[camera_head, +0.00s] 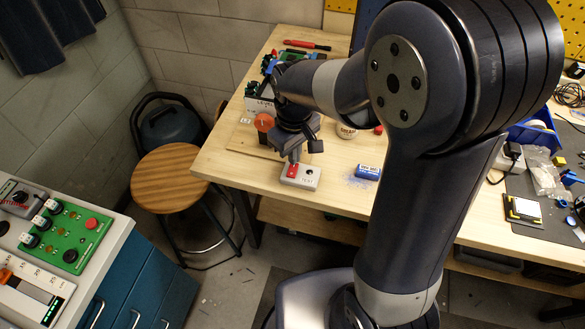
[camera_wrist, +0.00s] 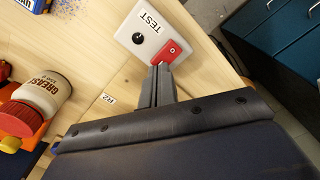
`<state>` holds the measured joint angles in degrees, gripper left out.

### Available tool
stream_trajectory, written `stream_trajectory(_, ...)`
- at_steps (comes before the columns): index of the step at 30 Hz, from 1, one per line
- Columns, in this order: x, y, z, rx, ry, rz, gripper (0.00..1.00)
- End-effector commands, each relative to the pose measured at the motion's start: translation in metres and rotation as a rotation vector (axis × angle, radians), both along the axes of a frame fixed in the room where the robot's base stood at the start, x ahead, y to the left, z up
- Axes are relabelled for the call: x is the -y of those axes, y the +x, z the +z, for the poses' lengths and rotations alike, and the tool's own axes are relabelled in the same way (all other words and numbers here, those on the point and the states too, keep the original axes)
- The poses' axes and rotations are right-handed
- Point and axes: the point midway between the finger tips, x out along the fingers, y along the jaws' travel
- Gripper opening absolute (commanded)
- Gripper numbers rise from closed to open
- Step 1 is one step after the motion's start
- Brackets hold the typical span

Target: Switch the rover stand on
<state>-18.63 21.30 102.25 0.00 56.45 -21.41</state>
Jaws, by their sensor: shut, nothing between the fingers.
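A white switch box (camera_head: 306,180) marked TEST lies near the front edge of the wooden bench. It has a red switch part (camera_head: 292,170) at one end and a small black round part beside it. The wrist view shows the box (camera_wrist: 137,23) with the red part (camera_wrist: 171,51) closest to my fingers. My gripper (camera_head: 295,158) points down at the red part, fingers shut and empty. In the wrist view the fingertips (camera_wrist: 161,69) are at its near edge; I cannot tell whether they touch. No label in view names the rover stand.
A grease jar (camera_wrist: 41,95) and an orange-capped item (camera_head: 264,122) stand nearby. A white-and-green item (camera_head: 258,100) is behind my wrist. A stool (camera_head: 170,181) and a control panel (camera_head: 65,240) are left.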

Motion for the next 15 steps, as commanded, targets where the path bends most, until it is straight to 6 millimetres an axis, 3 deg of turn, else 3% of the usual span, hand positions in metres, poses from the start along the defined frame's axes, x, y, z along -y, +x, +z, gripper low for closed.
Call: stream_trajectory(15, 0.0, 0.0, -0.0084, 0.0, 0.0, 0.0, 0.0)
